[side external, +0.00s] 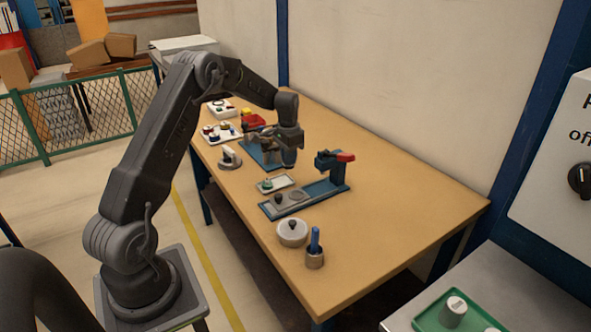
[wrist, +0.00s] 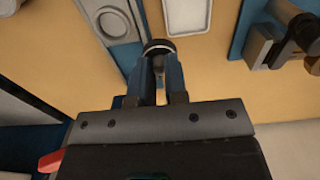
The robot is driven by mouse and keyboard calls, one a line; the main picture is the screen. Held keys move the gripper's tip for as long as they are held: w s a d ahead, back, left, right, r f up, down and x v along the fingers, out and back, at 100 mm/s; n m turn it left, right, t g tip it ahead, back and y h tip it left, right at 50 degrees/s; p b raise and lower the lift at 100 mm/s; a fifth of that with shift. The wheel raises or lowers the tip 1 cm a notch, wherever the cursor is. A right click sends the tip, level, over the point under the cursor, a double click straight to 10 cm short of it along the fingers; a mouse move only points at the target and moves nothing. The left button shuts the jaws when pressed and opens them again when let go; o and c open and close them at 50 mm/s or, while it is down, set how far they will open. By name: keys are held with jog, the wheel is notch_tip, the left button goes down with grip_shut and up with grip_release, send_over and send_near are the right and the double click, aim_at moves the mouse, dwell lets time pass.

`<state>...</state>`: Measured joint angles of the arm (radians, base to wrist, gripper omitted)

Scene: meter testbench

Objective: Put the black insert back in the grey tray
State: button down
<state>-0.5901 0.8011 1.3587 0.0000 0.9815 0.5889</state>
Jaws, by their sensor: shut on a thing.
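My gripper (wrist: 160,75) is shut on a small round dark piece with a pale rim, which I take to be the black insert (wrist: 159,46). The piece sits between the fingertips in the wrist view. In the side external view my gripper (side external: 289,165) hangs above the table between two blue fixtures, and the held piece cannot be made out. A small pale grey tray (side external: 262,188) with a green piece on it lies below and in front of my gripper. Its near part also shows at the top of the wrist view (wrist: 188,33).
A blue fixture (side external: 325,190) with a red-handled clamp stands right of the tray. Another blue fixture (side external: 262,155) is behind my gripper. A round lidded pot (side external: 292,233) and a cup with a blue handle (side external: 315,255) stand nearer. The table's right side is clear.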

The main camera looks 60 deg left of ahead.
jog(key=shift+a+f, duration=1)
jog(key=shift+f, duration=0.25)
jog(key=shift+a+f, duration=1)
jog(key=shift+f, duration=0.25)
jog(key=shift+f, duration=1.4)
jog(key=c, duration=0.8)
grip_release()
jog(key=shift+r, duration=3.5)
